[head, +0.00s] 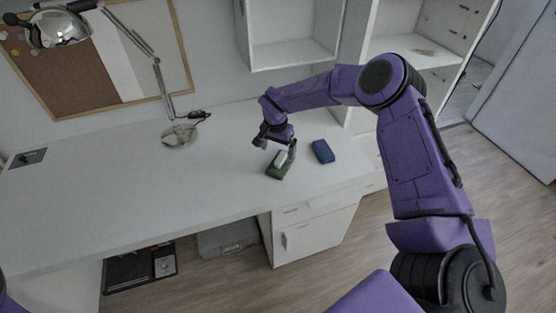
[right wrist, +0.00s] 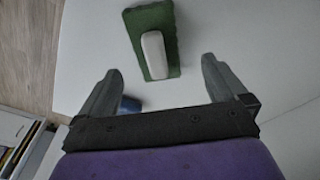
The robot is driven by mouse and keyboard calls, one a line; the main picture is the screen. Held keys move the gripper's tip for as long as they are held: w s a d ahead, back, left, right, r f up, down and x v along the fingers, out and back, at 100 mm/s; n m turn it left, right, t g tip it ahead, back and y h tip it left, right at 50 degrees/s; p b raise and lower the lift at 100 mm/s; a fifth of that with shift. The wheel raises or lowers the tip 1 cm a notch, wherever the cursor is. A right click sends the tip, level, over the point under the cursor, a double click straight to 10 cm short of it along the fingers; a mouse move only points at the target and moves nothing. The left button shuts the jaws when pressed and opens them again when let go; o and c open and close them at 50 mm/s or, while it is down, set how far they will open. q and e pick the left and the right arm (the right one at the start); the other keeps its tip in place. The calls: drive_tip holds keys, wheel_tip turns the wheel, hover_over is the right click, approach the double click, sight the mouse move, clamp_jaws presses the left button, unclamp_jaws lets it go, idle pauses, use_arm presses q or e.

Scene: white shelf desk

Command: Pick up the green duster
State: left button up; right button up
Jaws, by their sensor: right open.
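The green duster (head: 275,171) lies on the white desk, with a white handle on its top. In the right wrist view the duster (right wrist: 137,35) is beyond the fingertips, roughly centred between them and slightly tilted. My right gripper (head: 276,145) is open and empty above the duster in the head view. In the right wrist view its two fingers (right wrist: 160,72) stand apart on either side, with the duster ahead of them. My left gripper is not in view; only a small piece of purple shows at the left edge of the head view.
A blue block (head: 323,151) lies on the desk to the right of the duster; part of it (right wrist: 130,104) shows by the left finger in the wrist view. A desk lamp (head: 180,134) stands at the back left. The desk's left part (head: 90,200) is clear.

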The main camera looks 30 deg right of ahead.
sight(281, 156)
drive_tip(key=f+p, duration=0.1)
drive_tip(key=f, duration=0.2)
drive_tip(key=d+f+p, duration=0.1)
drive_tip(key=f, duration=0.2)
drive_tip(key=shift+d+f, duration=0.15)
drive_tip(key=shift+f, duration=0.1)
drive_tip(key=c, duration=1.1)
drive_tip(key=shift+c, duration=0.2)
drive_tip(key=shift+r, duration=0.1)
drive_tip(key=shift+r, duration=0.3)
wheel_tip(281, 156, up, 3)
drive_tip(key=shift+f+b, duration=0.1)
drive_tip(key=shift+b, duration=0.3)
drive_tip(key=s+a+r, duration=0.2)
drive_tip(key=r, duration=0.1)
drive_tip(key=s+r+b, duration=0.1)
drive_tip(key=shift+s+a+r, duration=0.1)
drive_tip(key=shift+a+r, duration=0.15)
drive_tip(key=shift+a, duration=0.15)
drive_tip(key=s+a+r+n+b, duration=0.1)
drive_tip(key=s+a+r+n, duration=0.2)
drive_tip(key=a, duration=0.4)
drive_tip(key=s+a+r+n+y, duration=0.1)
drive_tip(key=s+a+r+n, duration=0.3)
drive_tip(key=s+a+n, duration=0.2)
drive_tip(key=a+n, duration=0.1)
drive_tip(key=n, duration=0.1)
drive_tip(key=shift+a+n+t+b, duration=0.3)
drive_tip(key=shift+b, duration=0.1)
